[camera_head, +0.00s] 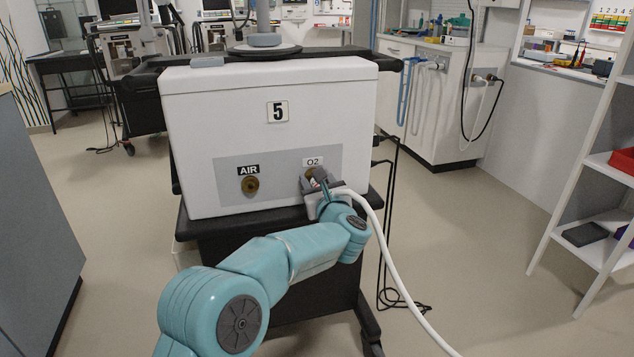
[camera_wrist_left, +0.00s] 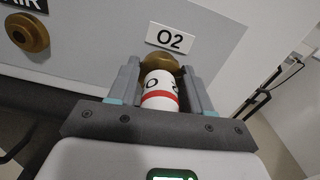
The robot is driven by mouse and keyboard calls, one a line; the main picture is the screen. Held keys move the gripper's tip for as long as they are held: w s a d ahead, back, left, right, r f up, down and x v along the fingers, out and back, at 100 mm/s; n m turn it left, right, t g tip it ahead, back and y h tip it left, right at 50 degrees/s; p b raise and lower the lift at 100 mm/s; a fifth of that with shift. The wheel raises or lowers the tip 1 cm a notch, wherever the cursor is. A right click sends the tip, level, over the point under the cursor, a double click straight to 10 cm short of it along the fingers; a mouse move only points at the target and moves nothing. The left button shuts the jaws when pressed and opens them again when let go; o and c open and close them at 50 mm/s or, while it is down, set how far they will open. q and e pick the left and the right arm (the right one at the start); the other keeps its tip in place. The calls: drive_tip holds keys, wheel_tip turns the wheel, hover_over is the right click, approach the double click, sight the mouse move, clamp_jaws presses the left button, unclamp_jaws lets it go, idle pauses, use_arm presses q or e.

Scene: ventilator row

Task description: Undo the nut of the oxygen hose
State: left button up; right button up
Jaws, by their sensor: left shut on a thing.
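The white ventilator (camera_head: 235,110), marked 5, has an O2 fitting (camera_head: 310,173) of brass at the lower right of its grey panel. In the left wrist view the brass O2 fitting (camera_wrist_left: 157,63) sits below its label. A white nut with a red band (camera_wrist_left: 160,90) is up against it; I cannot tell whether its thread is engaged. My left gripper (camera_wrist_left: 160,75) is shut on this nut, one finger on each side. In the head view the left gripper (camera_head: 319,185) partly hides the fitting. The white oxygen hose (camera_head: 383,243) hangs from there toward the lower right. My right gripper is not in view.
The brass AIR fitting (camera_head: 250,185) to the left has no hose on it. Black cables (camera_head: 388,220) hang beside the trolley at the right. A white shelf unit (camera_head: 600,215) stands at the far right. The floor between is clear apart from the hose and cables.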

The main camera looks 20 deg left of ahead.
use_arm(q)
drive_tip(key=n, duration=0.4)
drive_tip(key=shift+n, duration=2.3)
drive_tip(key=o, duration=1.1)
drive_tip(key=shift+c, duration=0.2)
drive_tip(key=shift+s, duration=0.1)
